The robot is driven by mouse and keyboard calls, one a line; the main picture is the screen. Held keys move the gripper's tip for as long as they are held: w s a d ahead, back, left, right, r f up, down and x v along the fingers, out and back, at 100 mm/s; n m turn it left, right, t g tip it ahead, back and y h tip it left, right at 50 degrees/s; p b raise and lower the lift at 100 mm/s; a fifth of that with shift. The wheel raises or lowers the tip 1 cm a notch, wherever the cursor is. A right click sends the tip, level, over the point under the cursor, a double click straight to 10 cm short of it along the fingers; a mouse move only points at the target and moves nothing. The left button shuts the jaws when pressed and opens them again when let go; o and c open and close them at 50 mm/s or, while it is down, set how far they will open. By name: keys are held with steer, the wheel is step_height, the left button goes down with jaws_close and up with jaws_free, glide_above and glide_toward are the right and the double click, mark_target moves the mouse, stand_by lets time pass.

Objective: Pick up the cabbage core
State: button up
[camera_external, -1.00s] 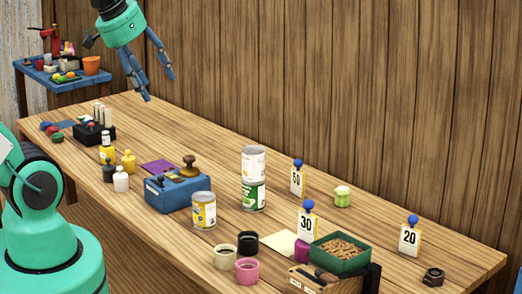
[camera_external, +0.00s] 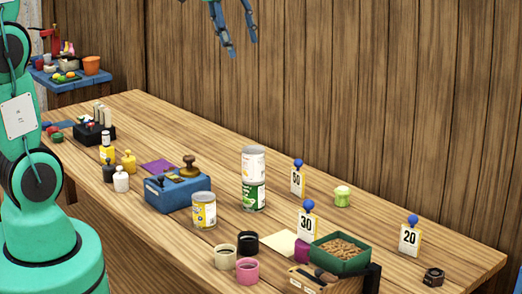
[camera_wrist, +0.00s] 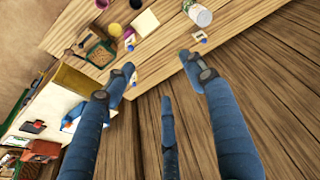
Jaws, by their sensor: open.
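The small light green piece with a paler top (camera_external: 343,196), which looks like the cabbage core, stands on the wooden table (camera_external: 395,197) in the external view. It is right of the 50 sign and behind the 30 sign. I cannot make it out surely in the wrist view. My gripper (camera_external: 240,45) is open and empty, high above the table near the wooden wall, up and left of the piece. Its blue fingers (camera_wrist: 157,70) are spread apart in the wrist view, with nothing between them.
Stacked cans (camera_external: 253,180) stand left of the piece. Number signs 50 (camera_external: 298,180), 30 (camera_external: 307,222) and 20 (camera_external: 409,238) stand around it. A green box of brown bits (camera_external: 342,262) is in front. The wall (camera_external: 400,90) runs along the table's back.

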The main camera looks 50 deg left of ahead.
steer(key=w+f+g, duration=0.1)
steer(key=w+f, duration=0.3)
steer(key=w, duration=0.9)
steer(key=n+g+p, duration=0.3)
steer(key=p, duration=0.1)
glide_above(343, 189)
step_height(343, 189, down, 34)
steer(key=shift+w+f, duration=0.15)
steer(key=shift+f, duration=0.2)
steer(key=shift+f, duration=0.1)
steer(key=shift+f, duration=4.2)
steer(key=shift+a+f+b, duration=0.1)
steer(key=shift+f+b, duration=0.25)
steer(key=shift+f, duration=2.25)
